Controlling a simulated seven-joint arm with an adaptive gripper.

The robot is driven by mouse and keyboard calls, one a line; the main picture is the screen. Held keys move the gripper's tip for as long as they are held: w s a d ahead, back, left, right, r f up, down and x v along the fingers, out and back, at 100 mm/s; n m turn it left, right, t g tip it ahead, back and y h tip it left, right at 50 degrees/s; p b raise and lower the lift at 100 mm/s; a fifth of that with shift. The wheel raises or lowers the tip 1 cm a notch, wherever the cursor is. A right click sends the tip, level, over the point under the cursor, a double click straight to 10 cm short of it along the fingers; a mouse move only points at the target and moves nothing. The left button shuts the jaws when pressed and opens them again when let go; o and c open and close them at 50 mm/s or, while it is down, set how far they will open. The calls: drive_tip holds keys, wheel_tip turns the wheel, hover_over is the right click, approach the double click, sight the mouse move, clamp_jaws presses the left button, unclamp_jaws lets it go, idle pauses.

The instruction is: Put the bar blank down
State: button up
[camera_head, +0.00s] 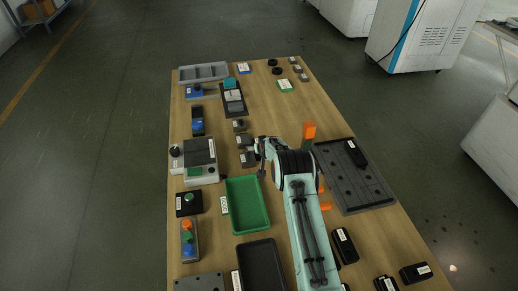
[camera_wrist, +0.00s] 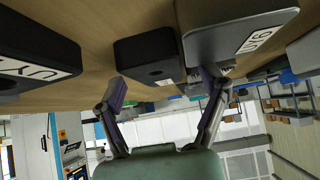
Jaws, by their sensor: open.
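My gripper (camera_head: 262,158) is open over the middle of the bench, just right of a short column of dark blocks. In the wrist view its two fingers (camera_wrist: 162,85) are spread apart with nothing gripped between them. A black block with a small hole (camera_wrist: 147,60) rests on the wood beyond the gap between the fingers. A larger grey block with a white label (camera_wrist: 235,30) stands beside it, near the right finger. I cannot tell for sure which block is the bar blank. In the head view the nearest dark block (camera_head: 248,159) is close beside the gripper, apparently on the bench.
Another dark labelled block (camera_wrist: 38,55) is at the left in the wrist view. A green tray (camera_head: 229,207) lies in front of the blocks, a grey scale-like device (camera_head: 205,176) to their left. A dark holed plate (camera_head: 346,190) lies right of my arm. Bare wood (camera_head: 290,112) shows behind the gripper.

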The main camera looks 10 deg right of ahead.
drive_tip(key=c, duration=1.3)
drive_tip(key=shift+r, duration=0.1)
